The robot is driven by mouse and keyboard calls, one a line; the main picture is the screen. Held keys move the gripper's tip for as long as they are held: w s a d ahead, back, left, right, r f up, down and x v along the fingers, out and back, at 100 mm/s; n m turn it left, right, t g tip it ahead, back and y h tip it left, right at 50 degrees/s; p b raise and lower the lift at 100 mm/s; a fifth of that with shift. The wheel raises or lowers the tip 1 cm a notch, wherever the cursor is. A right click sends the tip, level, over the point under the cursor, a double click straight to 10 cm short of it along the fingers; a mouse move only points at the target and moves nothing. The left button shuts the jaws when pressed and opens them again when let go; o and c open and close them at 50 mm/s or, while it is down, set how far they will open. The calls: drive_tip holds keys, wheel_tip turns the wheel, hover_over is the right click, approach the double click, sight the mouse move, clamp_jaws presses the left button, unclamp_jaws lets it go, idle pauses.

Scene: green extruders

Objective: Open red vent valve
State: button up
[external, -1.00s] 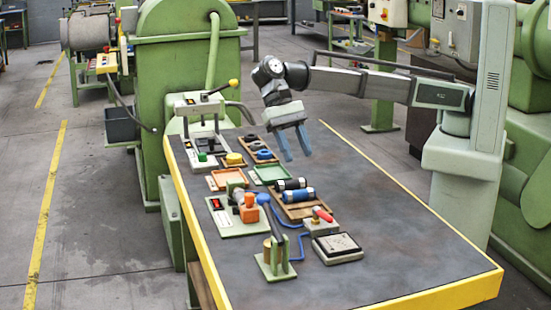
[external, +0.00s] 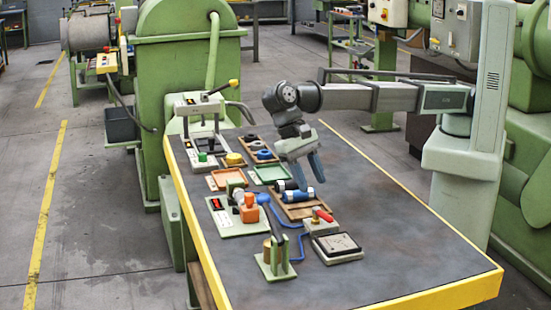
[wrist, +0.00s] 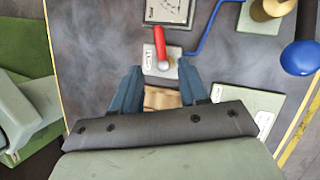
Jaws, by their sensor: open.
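The red vent valve handle (external: 323,214) sits on a small pale block (external: 319,227) near the middle of the table. In the wrist view the red lever (wrist: 160,46) slants slightly above a brass-coloured fitting on the pale plate, ahead of my fingertips. My gripper (external: 308,174) is open and empty, with blue fingers pointing down, above and behind the valve, over the dark and blue cylinders. In the wrist view my two blue fingers (wrist: 158,80) stand apart, with a wooden tray between them and the valve beyond.
A wooden tray (external: 298,212) holds a blue cylinder (external: 297,195) and a dark one below my gripper. A pale square plate (external: 338,248) lies in front of the valve. A blue pipe (external: 301,243) and a green stand (external: 275,268) are left of it. The table's right side is clear.

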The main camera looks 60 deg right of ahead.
sight(323, 213)
drive_tip(key=x, duration=0.8)
clamp_jaws()
idle(0.4)
